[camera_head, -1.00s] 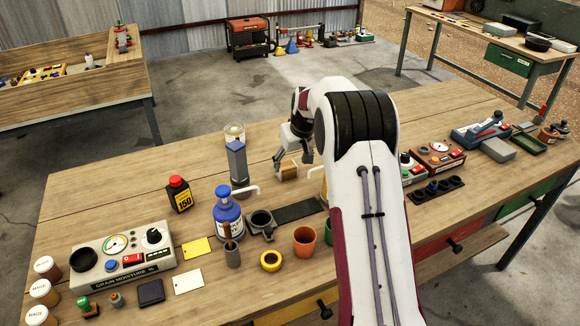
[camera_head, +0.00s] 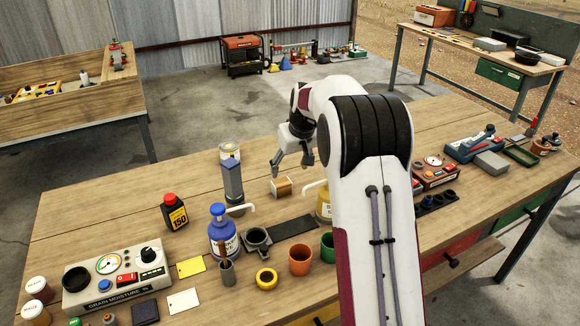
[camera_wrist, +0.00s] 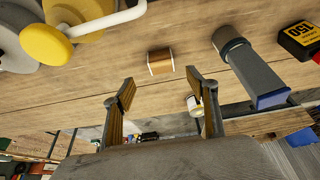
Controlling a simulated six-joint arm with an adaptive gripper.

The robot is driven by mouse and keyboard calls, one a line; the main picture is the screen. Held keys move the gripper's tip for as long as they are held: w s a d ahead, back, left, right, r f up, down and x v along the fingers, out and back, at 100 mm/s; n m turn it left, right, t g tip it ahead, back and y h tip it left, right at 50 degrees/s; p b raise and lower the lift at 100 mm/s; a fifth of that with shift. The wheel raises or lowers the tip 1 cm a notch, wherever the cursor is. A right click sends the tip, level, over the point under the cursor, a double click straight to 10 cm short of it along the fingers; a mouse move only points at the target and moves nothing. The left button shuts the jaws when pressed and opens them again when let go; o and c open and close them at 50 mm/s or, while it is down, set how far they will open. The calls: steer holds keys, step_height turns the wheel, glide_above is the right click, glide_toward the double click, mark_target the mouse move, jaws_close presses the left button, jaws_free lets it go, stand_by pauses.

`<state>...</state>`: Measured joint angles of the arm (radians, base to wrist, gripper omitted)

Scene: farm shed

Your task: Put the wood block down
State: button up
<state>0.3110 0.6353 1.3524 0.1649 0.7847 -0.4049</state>
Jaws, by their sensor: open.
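The wood block (camera_head: 283,188), tan with a pale end, sits on the wooden workbench (camera_head: 130,212) past the blue pump bottle. It also shows in the wrist view (camera_wrist: 160,62), resting on the boards. My gripper (camera_head: 293,166) is above the bench, just beyond and above the block. In the wrist view my gripper (camera_wrist: 158,84) has its two fingers spread wide with nothing between them, and the block lies apart from the fingertips.
A grey post-like tool (camera_head: 232,182) stands left of the block, with a can (camera_head: 229,152) behind it. A yellow pump bottle (camera_head: 323,203) stands close on the right. A dark strip (camera_head: 290,229) lies in front. The bench left of the black bottle (camera_head: 175,212) is fairly clear.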

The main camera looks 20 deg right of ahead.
stand_by(0.4)
steer(key=s+a+r, duration=0.6)
steer(key=s+r, duration=0.1)
steer(key=s, duration=0.3)
steer(key=s+a+r, duration=0.6)
steer(key=s+r, duration=0.1)
steer(key=s, duration=0.2)
steer(key=s+a+f, duration=0.1)
steer(key=s+a, duration=0.2)
steer(key=s, duration=0.9)
steer(key=s+a+f+t, duration=0.1)
steer(key=s+a+f, duration=0.1)
steer(key=s, duration=1)
steer(key=shift+s+a, duration=0.4)
steer(key=shift+a, duration=0.1)
